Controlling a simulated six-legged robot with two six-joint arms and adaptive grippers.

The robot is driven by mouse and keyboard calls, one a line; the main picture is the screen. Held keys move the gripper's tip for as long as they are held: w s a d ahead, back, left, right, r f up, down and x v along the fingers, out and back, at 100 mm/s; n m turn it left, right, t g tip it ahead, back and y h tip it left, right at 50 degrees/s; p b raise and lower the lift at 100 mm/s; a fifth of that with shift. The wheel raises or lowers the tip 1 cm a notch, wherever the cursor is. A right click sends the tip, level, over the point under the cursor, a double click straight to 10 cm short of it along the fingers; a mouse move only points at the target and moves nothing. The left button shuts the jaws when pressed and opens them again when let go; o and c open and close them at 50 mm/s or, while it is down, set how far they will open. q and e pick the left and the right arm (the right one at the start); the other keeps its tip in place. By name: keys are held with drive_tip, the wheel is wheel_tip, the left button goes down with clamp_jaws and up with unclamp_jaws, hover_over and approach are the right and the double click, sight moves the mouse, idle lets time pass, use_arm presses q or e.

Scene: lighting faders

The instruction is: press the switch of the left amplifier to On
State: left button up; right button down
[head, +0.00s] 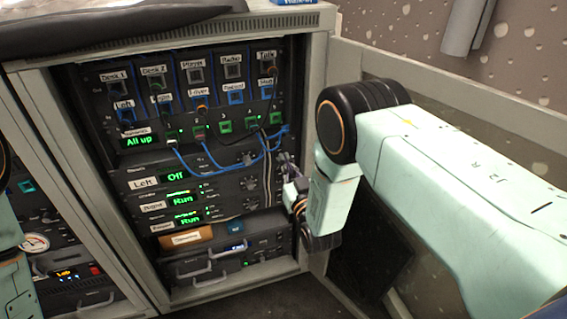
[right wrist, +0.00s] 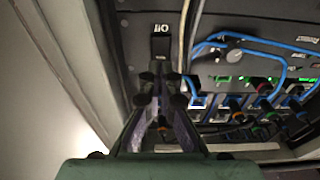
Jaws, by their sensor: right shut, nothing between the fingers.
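The left amplifier (head: 230,168) is a dark rack unit labelled "Left". Its green display (head: 175,177) reads "Off". In the right wrist view a black rocker switch (right wrist: 160,48) sits on a dark panel under an upside-down label that seems to read "Off". My right gripper (head: 287,168) is at the rack's right side, level with the left amplifier. It is shut and empty. In the right wrist view its fingertips (right wrist: 161,82) are just below the switch in the picture; I cannot tell whether they touch. My left gripper is out of view.
Two units below the left amplifier show "Run" (head: 183,198). Blue cables (head: 230,165) hang across the rack front, and a pale cable (right wrist: 190,45) runs beside the switch. The cabinet's side frame (head: 314,150) stands close to my right gripper.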

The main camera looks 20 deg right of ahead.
sight(279, 152)
drive_tip(key=shift+w+r+b, duration=0.1)
drive_tip(key=shift+w+b, duration=0.2)
drive_tip(key=shift+w, duration=0.8)
drive_tip(key=shift+r, duration=0.1)
